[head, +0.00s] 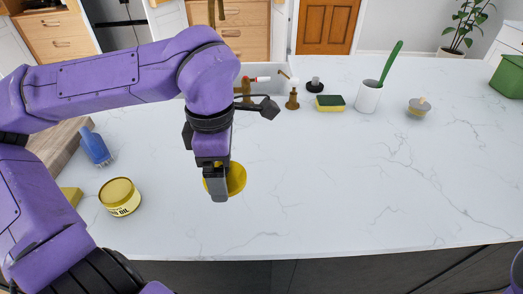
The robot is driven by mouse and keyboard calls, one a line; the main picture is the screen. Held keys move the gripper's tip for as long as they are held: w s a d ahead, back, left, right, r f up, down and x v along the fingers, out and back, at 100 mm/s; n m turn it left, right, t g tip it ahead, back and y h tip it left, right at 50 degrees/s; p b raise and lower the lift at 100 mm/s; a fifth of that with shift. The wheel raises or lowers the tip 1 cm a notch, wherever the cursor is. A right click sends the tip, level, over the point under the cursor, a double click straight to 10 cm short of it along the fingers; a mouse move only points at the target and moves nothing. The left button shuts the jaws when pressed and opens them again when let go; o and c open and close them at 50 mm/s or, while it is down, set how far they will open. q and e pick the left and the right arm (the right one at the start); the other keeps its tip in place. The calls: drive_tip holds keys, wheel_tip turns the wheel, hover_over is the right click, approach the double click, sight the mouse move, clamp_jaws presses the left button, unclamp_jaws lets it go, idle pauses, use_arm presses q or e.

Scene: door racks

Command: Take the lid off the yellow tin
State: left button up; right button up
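The yellow tin (121,206) stands upright on the white counter at the left, with part of a label ending in "OIL" showing. Its top looks open, with a dull gold inside and a bright rim. A round yellow lid (237,180) is to the right of the tin, at my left gripper (217,186). The gripper's dark fingers point down across the lid and appear shut on it, one finger in front of it. They hide the lid's middle. The lid looks tilted and apart from the tin. My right gripper is not in view.
A blue brush (95,146) lies behind the tin. A brass tap (246,88), a sponge (330,103), a white cup (368,97) with a green-handled brush, and a small knobbed pot (418,107) stand along the back. The counter's middle and right front are clear.

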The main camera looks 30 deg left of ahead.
use_arm(q)
drive_tip(key=w+f+p, duration=0.1)
drive_tip(key=w+f, duration=0.3)
drive_tip(key=w, duration=0.4)
hover_over(255, 176)
wheel_tip(255, 176, down, 5)
drive_tip(key=shift+f+p, duration=0.1)
drive_tip(key=shift+p, duration=0.3)
drive_tip(key=f, duration=0.3)
drive_tip(key=shift+s, duration=0.2)
drive_tip(key=shift+w+f, duration=0.25)
drive_tip(key=shift+s+f, duration=0.1)
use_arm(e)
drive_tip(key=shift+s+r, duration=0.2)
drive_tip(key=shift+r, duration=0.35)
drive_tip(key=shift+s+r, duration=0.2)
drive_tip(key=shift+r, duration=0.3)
use_arm(q)
drive_tip(key=o, duration=0.8)
wheel_tip(255, 176, up, 12)
drive_tip(key=shift+r, duration=0.2)
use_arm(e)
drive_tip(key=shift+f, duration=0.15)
